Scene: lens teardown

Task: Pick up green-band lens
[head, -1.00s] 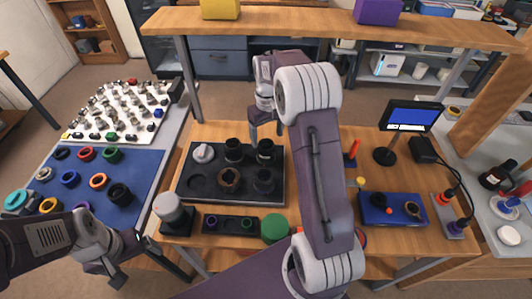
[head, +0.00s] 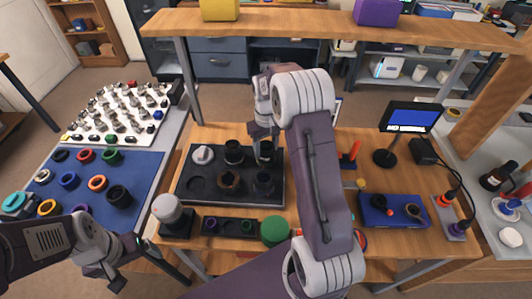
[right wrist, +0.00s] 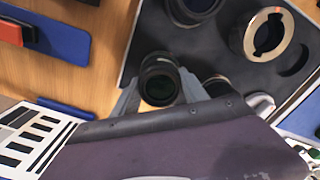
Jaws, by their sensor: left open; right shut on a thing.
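A black lens (right wrist: 160,78) with a greenish front glass stands between the fingers of my right gripper (right wrist: 161,92) in the right wrist view. The gripper is shut on it. In the head view my right gripper (head: 264,151) is at the back right of the black tray (head: 196,202), at this lens (head: 267,158), which still looks to be in or just over its place. I cannot make out a green band on it. My left gripper (head: 107,281) is open and empty at the lower left, in front of the blue mat.
A small case (head: 230,226), a green round thing (head: 274,231) and a white-topped device (head: 168,208) stand in front. A screen (head: 411,117) stands right.

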